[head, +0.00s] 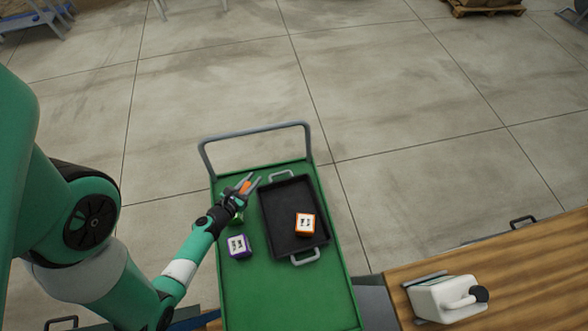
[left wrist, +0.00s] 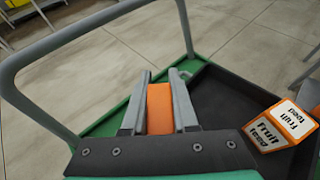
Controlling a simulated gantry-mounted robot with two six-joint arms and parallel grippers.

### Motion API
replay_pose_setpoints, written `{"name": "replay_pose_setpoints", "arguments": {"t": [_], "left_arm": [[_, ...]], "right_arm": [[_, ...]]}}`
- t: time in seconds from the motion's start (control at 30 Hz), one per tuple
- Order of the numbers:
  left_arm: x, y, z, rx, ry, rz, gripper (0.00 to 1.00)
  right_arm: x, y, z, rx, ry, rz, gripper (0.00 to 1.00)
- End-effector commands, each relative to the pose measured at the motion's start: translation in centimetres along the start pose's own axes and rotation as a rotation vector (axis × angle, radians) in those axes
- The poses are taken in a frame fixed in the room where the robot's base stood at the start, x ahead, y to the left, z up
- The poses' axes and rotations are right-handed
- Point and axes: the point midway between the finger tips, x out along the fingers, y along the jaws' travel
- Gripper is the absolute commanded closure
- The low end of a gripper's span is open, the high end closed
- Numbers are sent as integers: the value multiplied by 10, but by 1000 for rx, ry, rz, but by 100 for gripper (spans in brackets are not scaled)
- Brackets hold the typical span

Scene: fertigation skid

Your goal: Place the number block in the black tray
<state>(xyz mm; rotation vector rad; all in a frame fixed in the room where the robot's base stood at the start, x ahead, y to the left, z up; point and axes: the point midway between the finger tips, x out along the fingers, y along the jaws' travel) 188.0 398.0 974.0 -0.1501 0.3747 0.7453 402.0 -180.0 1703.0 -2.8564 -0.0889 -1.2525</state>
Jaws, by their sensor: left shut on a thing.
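My left gripper (head: 250,183) is shut on an orange block (head: 245,188), held above the green cart left of the black tray. In the left wrist view the orange block (left wrist: 160,108) sits between the two grey fingers; no number shows on its visible face. The black tray (head: 276,213) with grey handles lies on the cart. An orange-edged white block (head: 305,222) rests inside the tray; in the left wrist view this block (left wrist: 284,124) reads "fruit feed". My right gripper is not in view.
A purple-edged white block (head: 238,246) stands on the green cart (head: 290,307), left of the tray. A green block (head: 237,218) is partly hidden under my left gripper. The cart's grey handle (head: 255,130) rises behind.

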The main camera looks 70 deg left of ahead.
Motion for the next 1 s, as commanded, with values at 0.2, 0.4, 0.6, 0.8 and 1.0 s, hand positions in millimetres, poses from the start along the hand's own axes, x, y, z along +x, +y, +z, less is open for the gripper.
{"name": "replay_pose_setpoints", "arguments": {"t": [0.2,0.4,0.6,0.8,1.0], "left_arm": [[13,0,-30,0,0,0,100],[14,-2,-30,2,-1,-3,100],[30,-19,-38,7,-4,-11,100],[57,-47,-43,4,-6,-13,100],[98,-84,-64,1,-2,-6,100]], "right_arm": [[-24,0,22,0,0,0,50],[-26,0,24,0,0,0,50],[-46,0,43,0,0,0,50],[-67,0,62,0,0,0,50],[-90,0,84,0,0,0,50]]}}
